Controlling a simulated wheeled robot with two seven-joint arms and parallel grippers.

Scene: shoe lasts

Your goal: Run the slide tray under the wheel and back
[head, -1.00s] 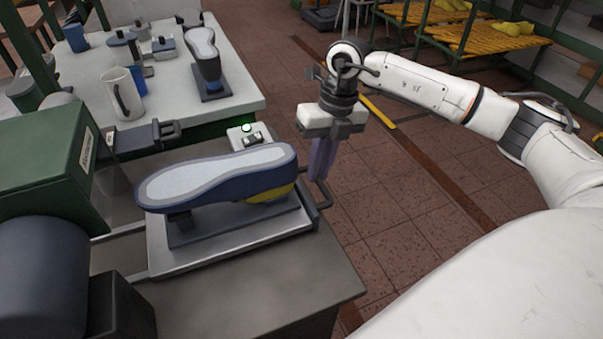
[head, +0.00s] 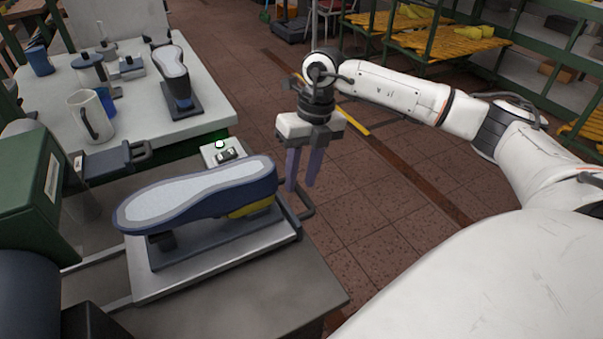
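The slide tray (head: 220,268) is a pale metal plate at the front of the grey bench. It carries a navy shoe (head: 215,205), sole up, with a light sole and a yellow patch near the right end. The tray's dark bar handle (head: 307,212) sticks out at its right end. My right gripper (head: 303,186) points down at the handle, its two purple fingers apart with a gap between them. Whether the fingertips touch the handle I cannot tell. My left gripper is out of view. I cannot clearly make out the wheel; a dark cylinder (head: 28,285) is cut off at the left edge.
A green machine housing (head: 38,185) with a dark clamp-like part (head: 115,160) stands at the left. A white table (head: 205,118) behind holds a mug and another shoe form.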

